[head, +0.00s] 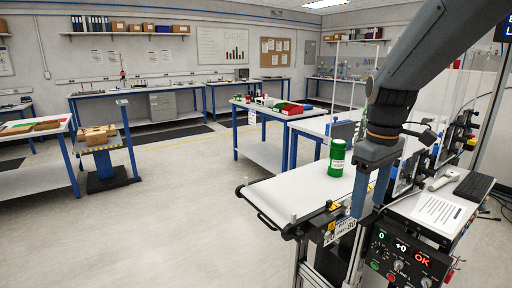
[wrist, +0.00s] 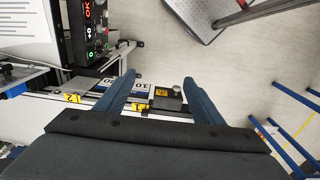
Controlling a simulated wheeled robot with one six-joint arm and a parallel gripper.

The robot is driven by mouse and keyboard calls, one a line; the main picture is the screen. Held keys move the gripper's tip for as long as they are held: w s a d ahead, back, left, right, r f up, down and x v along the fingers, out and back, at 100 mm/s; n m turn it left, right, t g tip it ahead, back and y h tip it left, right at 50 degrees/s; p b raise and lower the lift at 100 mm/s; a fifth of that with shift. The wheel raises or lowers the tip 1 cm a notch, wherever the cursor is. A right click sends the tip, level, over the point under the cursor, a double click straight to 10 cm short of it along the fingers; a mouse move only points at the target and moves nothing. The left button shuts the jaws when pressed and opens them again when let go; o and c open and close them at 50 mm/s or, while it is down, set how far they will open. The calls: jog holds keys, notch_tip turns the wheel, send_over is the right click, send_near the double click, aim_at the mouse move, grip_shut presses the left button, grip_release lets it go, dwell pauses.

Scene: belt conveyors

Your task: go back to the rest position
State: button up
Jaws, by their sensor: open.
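My gripper (head: 364,214) hangs pointing down at the near right of the head view, over the control-box side of the white conveyor belt (head: 285,190). In the wrist view its two blue fingers (wrist: 158,65) are spread apart, with nothing held between them. A labelled plate and a yellow tag show between and below the fingers. A green can with a white label (head: 337,160) stands upright on the belt, behind and left of the gripper in the head view and apart from it.
A control box (head: 405,262) with lit displays, a paper sheet (head: 438,213) and a keyboard (head: 474,186) stand at the right. A table with red and green items (head: 288,109) is behind. A cart with cardboard boxes (head: 101,145) stands left. The floor at left centre is clear.

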jog(key=s+a+f+m, duration=0.3)
jog(key=s+f, duration=0.2)
jog(key=f, duration=0.2)
jog(key=s+a+f+m, duration=0.3)
jog(key=s+f, duration=0.2)
jog(key=f, duration=0.2)
jog(key=shift+s+a+f+m+t, duration=0.2)
jog(key=shift+a+m+t, duration=0.1)
jog(key=shift+a+t, duration=0.1)
